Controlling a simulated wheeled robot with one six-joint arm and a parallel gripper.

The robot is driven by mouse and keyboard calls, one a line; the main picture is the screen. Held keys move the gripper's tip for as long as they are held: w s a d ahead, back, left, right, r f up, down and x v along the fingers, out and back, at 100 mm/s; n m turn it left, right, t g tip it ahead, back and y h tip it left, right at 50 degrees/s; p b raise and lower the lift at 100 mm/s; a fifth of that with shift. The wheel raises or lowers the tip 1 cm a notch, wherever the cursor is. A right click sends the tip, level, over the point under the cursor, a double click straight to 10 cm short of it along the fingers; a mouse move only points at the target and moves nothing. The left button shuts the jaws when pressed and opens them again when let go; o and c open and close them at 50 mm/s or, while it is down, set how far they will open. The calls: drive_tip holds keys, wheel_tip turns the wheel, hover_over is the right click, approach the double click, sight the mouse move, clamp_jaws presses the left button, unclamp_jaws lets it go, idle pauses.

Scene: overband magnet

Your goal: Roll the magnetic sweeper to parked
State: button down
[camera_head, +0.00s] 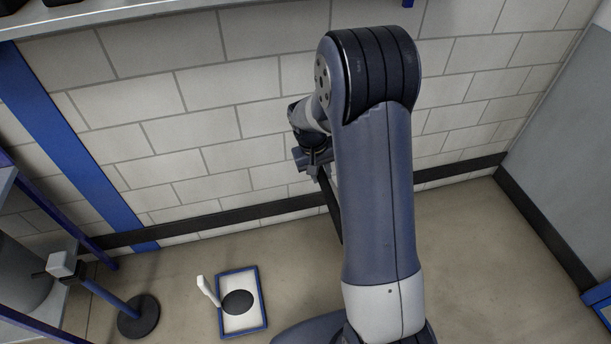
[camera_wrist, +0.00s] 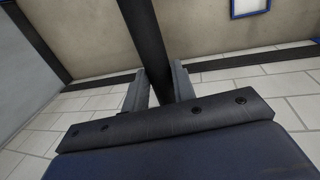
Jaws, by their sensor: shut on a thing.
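My gripper (camera_head: 318,172) hangs in front of the brick wall, left of my upper arm. In the wrist view my gripper (camera_wrist: 158,86) has its two grey fingers shut on a dark pole, which appears to be the handle of the magnetic sweeper (camera_wrist: 150,45). The dark pole also shows in the head view (camera_head: 333,215), slanting down until my arm hides it. The sweeper's lower end is hidden in both views. I see no clearly marked parking place.
A blue-framed white panel (camera_head: 258,325) with a dark disc and white piece lies on the floor. Left of it, a blue post (camera_head: 110,300) rises from a round dark base, near a shelf (camera_head: 40,325). A grey panel (camera_head: 565,160) stands right.

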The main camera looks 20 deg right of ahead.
drive_tip(key=d, duration=0.5)
drive_tip(key=c, duration=1.2)
unclamp_jaws()
drive_tip(key=shift+d, duration=0.15)
drive_tip(key=shift+o, duration=0.2)
drive_tip(key=shift+r, duration=0.15)
wheel_tip(320, 180, up, 10)
drive_tip(key=a, duration=0.2)
drive_tip(key=shift+r, duration=0.15)
